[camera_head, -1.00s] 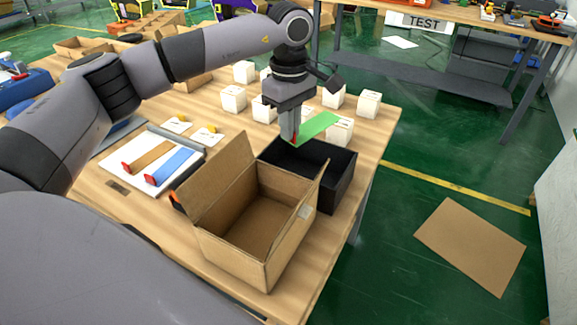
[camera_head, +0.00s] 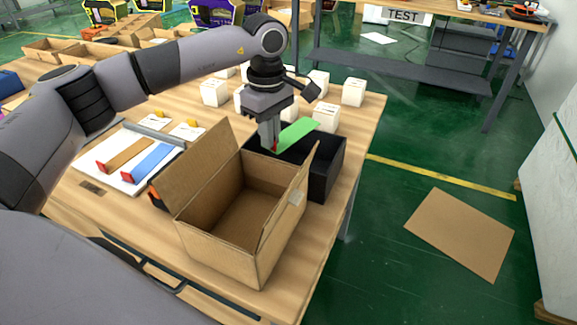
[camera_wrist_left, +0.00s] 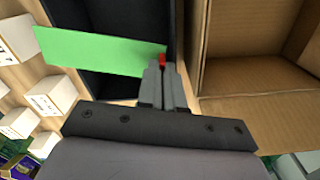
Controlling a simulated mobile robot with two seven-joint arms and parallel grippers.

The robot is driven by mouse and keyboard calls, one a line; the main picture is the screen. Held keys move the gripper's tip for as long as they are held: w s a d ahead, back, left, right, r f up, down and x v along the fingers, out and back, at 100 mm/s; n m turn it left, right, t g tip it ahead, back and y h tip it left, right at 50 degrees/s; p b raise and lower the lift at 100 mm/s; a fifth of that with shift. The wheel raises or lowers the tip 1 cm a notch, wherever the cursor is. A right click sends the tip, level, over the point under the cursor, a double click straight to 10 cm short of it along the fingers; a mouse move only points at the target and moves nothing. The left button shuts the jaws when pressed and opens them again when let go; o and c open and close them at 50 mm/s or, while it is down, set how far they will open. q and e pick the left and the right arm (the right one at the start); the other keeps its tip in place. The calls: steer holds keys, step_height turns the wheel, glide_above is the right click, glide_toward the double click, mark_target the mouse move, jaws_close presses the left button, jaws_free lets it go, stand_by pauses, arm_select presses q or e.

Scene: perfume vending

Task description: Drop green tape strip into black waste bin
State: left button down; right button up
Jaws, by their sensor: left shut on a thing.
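The green tape strip (camera_head: 298,133) is held by its red end in my left gripper (camera_head: 269,147). It also shows in the left wrist view (camera_wrist_left: 95,50), stretching left from the fingertips (camera_wrist_left: 162,72). The gripper is shut on it. The strip hangs over the black waste bin (camera_head: 326,172), whose dark inside also shows in the left wrist view (camera_wrist_left: 110,86). The gripper is at the bin's side next to the cardboard box. The box flap and gripper hide part of the bin in the head view. My right gripper is not in view.
An open cardboard box (camera_head: 235,245) stands directly in front of the bin, its flaps raised. Several white boxes (camera_head: 326,117) stand behind the bin. A white board (camera_head: 110,165) with brown and blue strips lies to the left. A flat cardboard sheet (camera_head: 460,233) lies on the floor.

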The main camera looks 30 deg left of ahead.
arm_select(q)
steer(key=c, duration=1.2)
jaws_free()
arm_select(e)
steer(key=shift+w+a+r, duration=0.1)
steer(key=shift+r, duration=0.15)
arm_select(q)
steer(key=shift+r, duration=3.55)
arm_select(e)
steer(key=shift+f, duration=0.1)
